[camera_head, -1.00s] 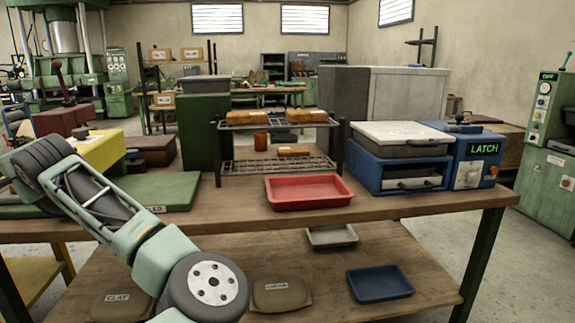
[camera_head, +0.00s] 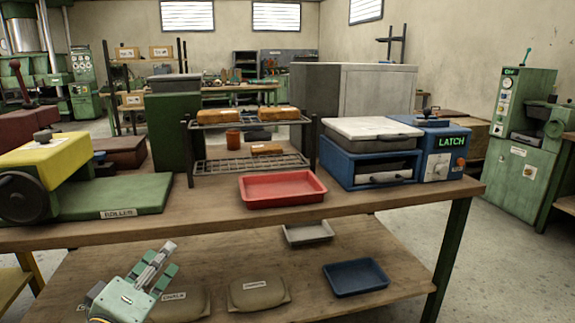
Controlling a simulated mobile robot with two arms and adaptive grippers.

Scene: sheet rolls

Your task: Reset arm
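My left gripper (camera_head: 158,262) shows at the lower left, in front of the lower shelf, with its pale green body below and its fingers pointing up and to the right. I cannot tell from this angle whether its fingers are apart or together, and I see no task object clearly in it. My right gripper is not in view. The workbench (camera_head: 370,200) stands beyond my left gripper.
On the bench are a yellow and green roller machine (camera_head: 50,160), a wire rack (camera_head: 225,165), a red tray (camera_head: 283,188) and a blue latch box (camera_head: 340,170). The lower shelf holds labelled bags (camera_head: 258,292), a blue tray (camera_head: 355,277) and a grey tray (camera_head: 307,232).

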